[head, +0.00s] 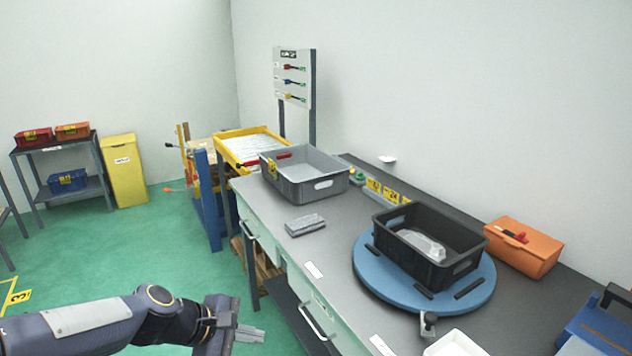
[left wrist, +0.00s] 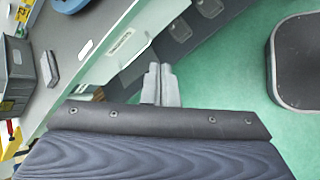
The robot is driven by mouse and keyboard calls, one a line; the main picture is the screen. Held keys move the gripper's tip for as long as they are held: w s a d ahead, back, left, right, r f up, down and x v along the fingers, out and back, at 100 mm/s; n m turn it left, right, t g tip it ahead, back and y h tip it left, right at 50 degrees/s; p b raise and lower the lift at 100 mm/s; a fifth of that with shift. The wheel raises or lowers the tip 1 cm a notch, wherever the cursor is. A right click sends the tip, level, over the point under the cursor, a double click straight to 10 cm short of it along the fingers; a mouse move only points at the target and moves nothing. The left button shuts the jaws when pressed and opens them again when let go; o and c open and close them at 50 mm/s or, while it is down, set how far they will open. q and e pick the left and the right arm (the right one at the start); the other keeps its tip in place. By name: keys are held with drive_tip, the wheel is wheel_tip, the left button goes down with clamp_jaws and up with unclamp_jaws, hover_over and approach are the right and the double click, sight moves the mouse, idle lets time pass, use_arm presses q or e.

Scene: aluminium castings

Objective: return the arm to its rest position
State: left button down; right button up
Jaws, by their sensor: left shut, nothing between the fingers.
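My left arm comes in from the lower left of the head view. Its gripper (head: 250,334) is shut and empty, in front of the bench's drawers and over the green floor. In the left wrist view the shut fingers (left wrist: 160,84) point at the bench side, with nothing between them. My right gripper is in neither view.
The grey workbench (head: 337,233) runs along the right. On it are a grey crate (head: 296,190), a grey block (head: 305,225), a blue turntable (head: 372,280) bearing a black crate (head: 405,249) with a casting (head: 425,245), and an orange box (head: 524,249). Green floor (head: 130,255) is open at left.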

use_arm(q)
drive_tip(key=s+a+m+y, duration=0.2)
drive_tip(key=s+a+m, duration=0.2)
drive_tip(key=s, duration=0.6)
drive_tip(key=s+a+r+m+y, duration=0.1)
drive_tip(key=s+a+m, duration=0.3)
drive_tip(key=s+m, duration=0.5)
drive_tip(key=shift+s+a+r+t+y, duration=0.15)
drive_tip(key=shift+s+r+t+y, duration=0.25)
drive_tip(key=shift+s, duration=0.8)
drive_tip(key=shift+f, duration=0.1)
